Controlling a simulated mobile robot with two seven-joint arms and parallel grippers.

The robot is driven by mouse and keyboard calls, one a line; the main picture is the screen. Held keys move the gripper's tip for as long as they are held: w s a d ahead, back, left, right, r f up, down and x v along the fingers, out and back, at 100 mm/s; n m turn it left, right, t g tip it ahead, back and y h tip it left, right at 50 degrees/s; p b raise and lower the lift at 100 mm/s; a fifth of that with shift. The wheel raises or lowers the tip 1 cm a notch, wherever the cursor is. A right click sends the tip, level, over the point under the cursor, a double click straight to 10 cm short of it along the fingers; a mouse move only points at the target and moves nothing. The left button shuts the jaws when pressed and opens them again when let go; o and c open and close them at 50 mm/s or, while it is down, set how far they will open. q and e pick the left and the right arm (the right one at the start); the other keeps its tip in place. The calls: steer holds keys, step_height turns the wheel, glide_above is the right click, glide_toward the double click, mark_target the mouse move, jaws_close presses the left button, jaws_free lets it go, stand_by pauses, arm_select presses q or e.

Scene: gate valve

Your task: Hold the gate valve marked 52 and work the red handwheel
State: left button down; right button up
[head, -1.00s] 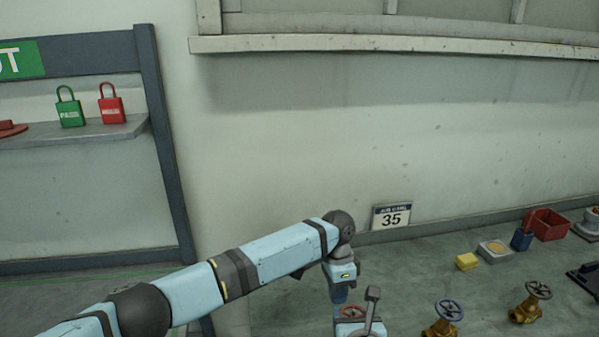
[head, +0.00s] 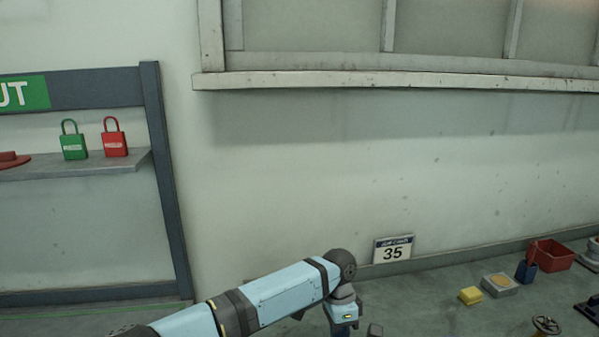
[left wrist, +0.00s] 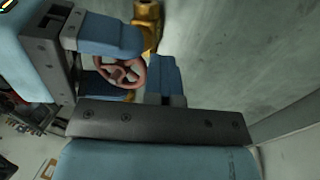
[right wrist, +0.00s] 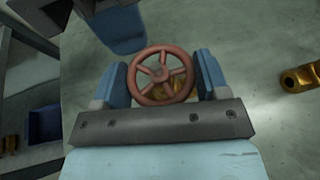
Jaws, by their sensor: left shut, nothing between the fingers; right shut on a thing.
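The red handwheel (right wrist: 161,74) sits between the two blue fingers of my right gripper (right wrist: 163,62), which is shut on it. The brass valve body (right wrist: 180,90) shows only in part behind the wheel. In the left wrist view the handwheel (left wrist: 120,72) is flanked by the right fingers, and a brass part (left wrist: 147,22) sticks out beyond. My left gripper (left wrist: 164,62) is shut and empty, its fingers close beside the wheel. In the head view my left arm reaches to the bottom edge, where the gripper is cut off. The mark 52 does not show.
A sign marked 35 (head: 393,250) stands at the wall. A yellow block (head: 471,296), a grey dish (head: 500,285), a blue cup (head: 526,271) and a red bin (head: 551,256) lie right. Another brass valve (right wrist: 302,77) is nearby. Padlocks (head: 115,142) sit on a shelf.

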arm_select(q)
steer(key=shift+s+d, duration=0.15)
steer(key=shift+d, duration=0.25)
steer(key=shift+w+d, duration=0.25)
steer(key=shift+d, duration=0.55)
steer(key=shift+w+d, duration=0.1)
steer(key=shift+d, duration=0.15)
steer(key=shift+d, duration=0.8)
step_height(320, 180, up, 6)
steer(key=shift+w+a, duration=0.2)
steer(key=shift+w, duration=0.25)
